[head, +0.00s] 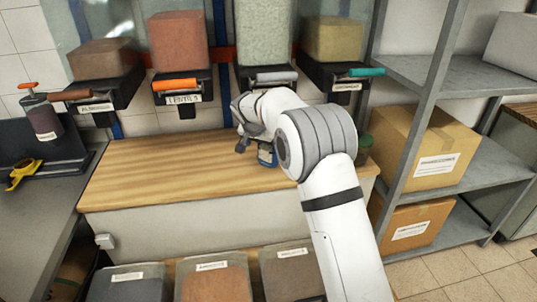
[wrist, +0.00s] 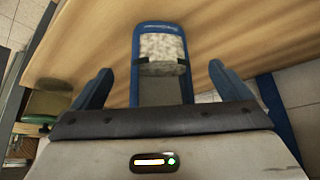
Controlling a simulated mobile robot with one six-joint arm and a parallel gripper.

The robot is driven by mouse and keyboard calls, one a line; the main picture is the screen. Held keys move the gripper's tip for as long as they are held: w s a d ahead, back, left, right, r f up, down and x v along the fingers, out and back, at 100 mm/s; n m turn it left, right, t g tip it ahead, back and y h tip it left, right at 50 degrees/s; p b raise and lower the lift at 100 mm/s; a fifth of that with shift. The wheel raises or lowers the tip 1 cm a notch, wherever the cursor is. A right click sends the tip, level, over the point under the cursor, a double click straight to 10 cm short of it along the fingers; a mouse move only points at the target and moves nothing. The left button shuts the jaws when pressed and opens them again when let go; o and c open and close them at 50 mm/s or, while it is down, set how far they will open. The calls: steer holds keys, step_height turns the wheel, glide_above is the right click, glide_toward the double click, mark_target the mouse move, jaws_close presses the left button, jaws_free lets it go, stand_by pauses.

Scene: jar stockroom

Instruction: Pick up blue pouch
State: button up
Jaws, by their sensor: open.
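The blue pouch (wrist: 143,38) has a blue border and a clear window with pale, grainy contents. In the wrist view it lies between my gripper's (wrist: 166,82) two blue fingers, with a gap on each side. Its lower end runs down toward the dark gripper body. In the head view my gripper (head: 243,138) is low over the right part of the wooden counter, and the pouch (head: 267,155) shows beside it, partly hidden by my arm. My gripper is open and holds nothing.
The wooden counter (head: 160,165) is clear to the left. Labelled dispensers, including one marked lentils (head: 180,40), hang above its back. A green-lidded jar (head: 364,143) stands by the right end, near grey shelves with cardboard boxes (head: 425,145). Bins (head: 210,275) stand in front.

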steer(key=w, duration=0.2)
steer(key=w+d, duration=0.1)
steer(key=shift+w+d+f+p, duration=0.1)
steer(key=shift+w+f+p, duration=0.1)
steer(key=shift+f+p, duration=0.15)
steer(key=shift+w+f, duration=0.1)
steer(key=shift+f, duration=0.15)
steer(key=shift+c, duration=0.4)
steer(key=c, duration=1.6)
steer(key=shift+r, duration=0.1)
steer(key=shift+r, duration=0.1)
